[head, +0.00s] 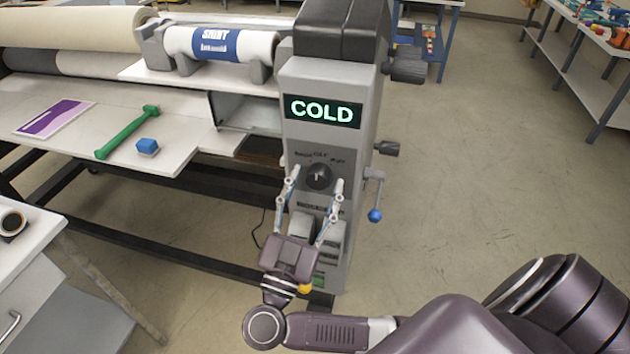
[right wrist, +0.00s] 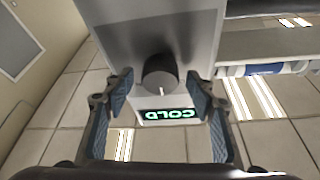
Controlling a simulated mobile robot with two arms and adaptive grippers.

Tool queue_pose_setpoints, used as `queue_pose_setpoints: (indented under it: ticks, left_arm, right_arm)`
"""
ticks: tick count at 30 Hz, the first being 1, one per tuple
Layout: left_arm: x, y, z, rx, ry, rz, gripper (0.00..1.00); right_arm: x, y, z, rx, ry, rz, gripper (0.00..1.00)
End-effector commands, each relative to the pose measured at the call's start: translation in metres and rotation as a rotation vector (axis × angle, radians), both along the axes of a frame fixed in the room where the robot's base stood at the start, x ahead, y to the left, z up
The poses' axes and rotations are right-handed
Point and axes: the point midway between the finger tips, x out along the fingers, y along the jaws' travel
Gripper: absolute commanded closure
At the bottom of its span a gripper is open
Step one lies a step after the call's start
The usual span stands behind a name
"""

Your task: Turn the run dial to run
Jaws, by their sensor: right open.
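The run dial (head: 318,177) is a dark round knob on the grey front panel of the laminator's control column (head: 352,190). Small labels arc above it, too small to read surely. A display (head: 322,110) above it reads COLD in green. My right gripper (head: 316,184) is open in front of the panel, its fingers on either side of the dial and seemingly apart from it. In the right wrist view the dial (right wrist: 160,73) stands between the two open fingers (right wrist: 160,92), with a pale pointer line on it. My left gripper is not in view.
A crank with a blue knob (head: 375,214) and dark knobs (head: 408,68) stick out on the column's right side. The laminator bed (head: 190,120) at left holds a green tool (head: 127,132), a blue block (head: 147,146) and a purple print (head: 54,118). Floor at right is clear.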

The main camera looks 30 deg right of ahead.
Motion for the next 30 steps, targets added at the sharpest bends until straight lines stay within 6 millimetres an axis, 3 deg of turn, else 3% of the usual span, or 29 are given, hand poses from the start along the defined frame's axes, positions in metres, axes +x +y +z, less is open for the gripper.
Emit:
queue_pose_setpoints:
  ticks: [7, 18, 30]
  left_arm:
    - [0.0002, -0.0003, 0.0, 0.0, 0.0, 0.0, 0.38]
    - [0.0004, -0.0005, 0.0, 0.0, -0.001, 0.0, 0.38]
    - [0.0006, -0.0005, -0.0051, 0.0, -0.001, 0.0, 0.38]
  right_arm:
    - [0.0005, -0.0007, 0.0, 0.0, 0.0, 0.0, 0.5]
    - [0.0003, -0.0005, 0.0, -0.001, -0.001, 0.0, 0.9]
    - [0.0001, -0.0003, -0.002, 0.056, -0.062, -0.003, 0.9]
